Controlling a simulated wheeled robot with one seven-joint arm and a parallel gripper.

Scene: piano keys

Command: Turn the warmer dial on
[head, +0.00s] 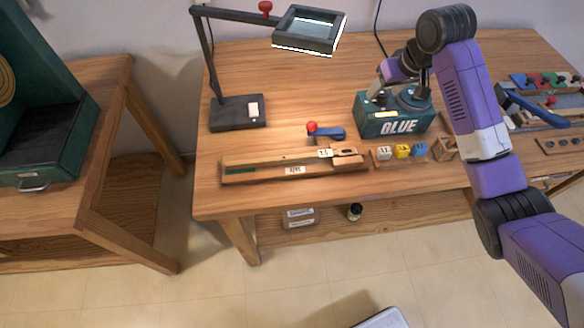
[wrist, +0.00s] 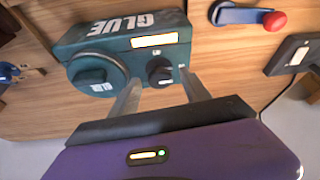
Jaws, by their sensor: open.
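The glue warmer is a teal box marked GLUE (head: 370,127), standing on the workbench; it also shows in the wrist view (wrist: 119,43). In the wrist view its black dial (wrist: 160,70) sits on the top face, with small pale marks beside it. A round lid with a dark knob (wrist: 97,77) is left of the dial. My gripper (wrist: 159,77) is open, with one finger on each side of the dial. I cannot tell whether the fingers touch it. In the head view my gripper (head: 384,84) is over the left part of the warmer.
A black lamp (head: 238,112) stands at the back left of the bench. A blue lever with a red knob (head: 327,132) and a wooden jig (head: 240,172) lie left of the warmer. Small coloured blocks (head: 402,151) sit in front. Tool trays (head: 540,108) are at right.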

